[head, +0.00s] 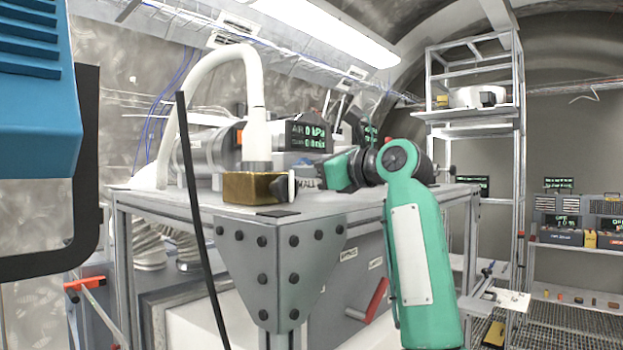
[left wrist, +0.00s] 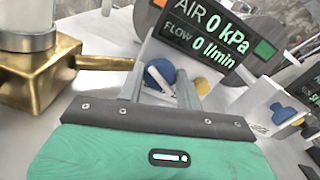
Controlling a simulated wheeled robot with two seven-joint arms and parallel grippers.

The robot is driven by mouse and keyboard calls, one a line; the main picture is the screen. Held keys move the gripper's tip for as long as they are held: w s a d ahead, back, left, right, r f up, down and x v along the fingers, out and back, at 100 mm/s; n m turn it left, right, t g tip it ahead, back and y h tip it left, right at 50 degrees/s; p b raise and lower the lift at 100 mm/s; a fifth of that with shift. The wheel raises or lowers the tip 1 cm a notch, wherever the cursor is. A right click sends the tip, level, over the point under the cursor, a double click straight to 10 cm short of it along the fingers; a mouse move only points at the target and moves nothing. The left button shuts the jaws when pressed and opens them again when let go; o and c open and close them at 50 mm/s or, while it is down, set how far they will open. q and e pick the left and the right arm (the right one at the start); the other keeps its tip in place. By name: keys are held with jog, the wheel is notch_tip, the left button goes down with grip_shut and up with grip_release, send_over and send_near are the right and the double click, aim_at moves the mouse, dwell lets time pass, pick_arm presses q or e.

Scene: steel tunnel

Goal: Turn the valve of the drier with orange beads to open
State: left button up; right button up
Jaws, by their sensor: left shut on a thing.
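My left gripper (head: 322,172) reaches in over the steel table with its green body and fingers toward the display units. In the left wrist view its two grey fingers (left wrist: 160,92) are around a small white piece with a blue round part (left wrist: 160,72), which looks like a valve handle. The gripper is shut on it, though the contact is partly hidden. A small white box with a blue knob (left wrist: 283,114) stands to the right in that view. I cannot make out orange beads or which drier this is. My right gripper is not in view.
A brass block (head: 256,187) with a white hose stands near the table corner. It shows in the left wrist view (left wrist: 40,75), its brass rod pointing toward the fingers. A display (left wrist: 212,40) reading 0 kPa stands behind. A blue ribbed housing (head: 35,110) fills the upper left.

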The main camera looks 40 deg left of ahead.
pick_arm(q)
jog(key=shift+n+b, duration=0.35)
jog(key=shift+n, duration=0.65)
jog(key=o, duration=1)
jog(key=shift+d+f, duration=0.1)
jog(key=shift+d, duration=0.15)
jog(key=d+b, duration=0.1)
jog(key=d, duration=0.3)
jog(key=d+b, duration=0.2)
jog(key=d, duration=0.2)
jog(key=s+d+b, duration=0.1)
jog(key=d+b, duration=0.1)
jog(key=d, duration=0.2)
jog(key=shift+d, duration=0.7)
